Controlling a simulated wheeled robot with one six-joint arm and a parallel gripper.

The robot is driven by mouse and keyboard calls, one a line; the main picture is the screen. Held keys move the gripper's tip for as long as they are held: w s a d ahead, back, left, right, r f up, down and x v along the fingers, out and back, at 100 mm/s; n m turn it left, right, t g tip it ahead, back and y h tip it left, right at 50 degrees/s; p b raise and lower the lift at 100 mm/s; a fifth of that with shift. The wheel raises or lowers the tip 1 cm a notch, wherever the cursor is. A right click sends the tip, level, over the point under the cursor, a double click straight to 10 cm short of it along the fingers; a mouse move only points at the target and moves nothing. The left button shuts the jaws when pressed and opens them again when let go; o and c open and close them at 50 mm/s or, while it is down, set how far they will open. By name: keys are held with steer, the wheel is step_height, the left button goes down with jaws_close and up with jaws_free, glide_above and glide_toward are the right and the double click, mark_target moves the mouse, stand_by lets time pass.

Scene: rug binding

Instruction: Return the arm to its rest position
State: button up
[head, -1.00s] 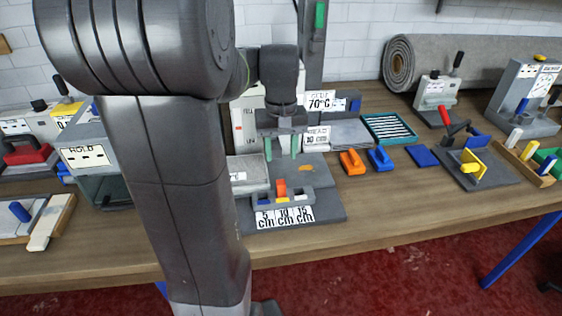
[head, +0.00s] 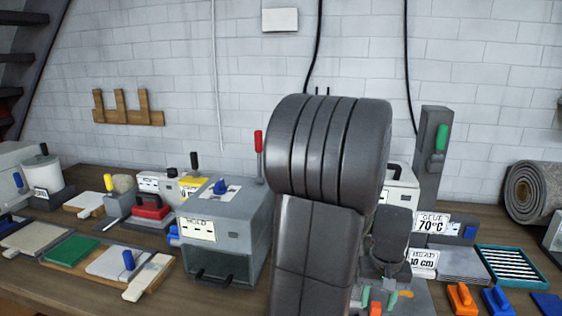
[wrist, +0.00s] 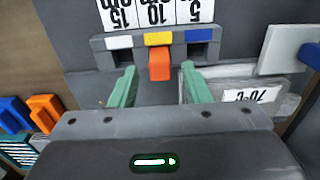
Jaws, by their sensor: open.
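My arm stands in the right half of the head view and hides part of the bench behind it. My gripper (wrist: 158,88) shows in the wrist view with its two green fingers apart and nothing between them. In the wrist view the fingers point toward a grey block with white, yellow and blue marks (wrist: 157,40) and an orange slider (wrist: 159,65) below the yellow mark. The slider lies beyond the fingertips, and I cannot tell the gap. In the head view the gripper (head: 391,297) is partly hidden low behind my arm.
A grey HOLD box (head: 225,232) stands left of my arm. A glue machine marked 70°C (head: 430,170) stands to the right, with a teal slotted tray (head: 510,266), orange clamp (head: 462,298) and blue clamp (head: 497,300) near it. A rolled rug (head: 530,192) lies far right.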

mark_target(377, 306)
step_height(377, 306, down, 4)
steer(key=shift+r, duration=0.25)
step_height(377, 306, up, 2)
steer(key=shift+w+r, duration=0.1)
steer(key=shift+r, duration=0.8)
steer(key=shift+f, duration=0.1)
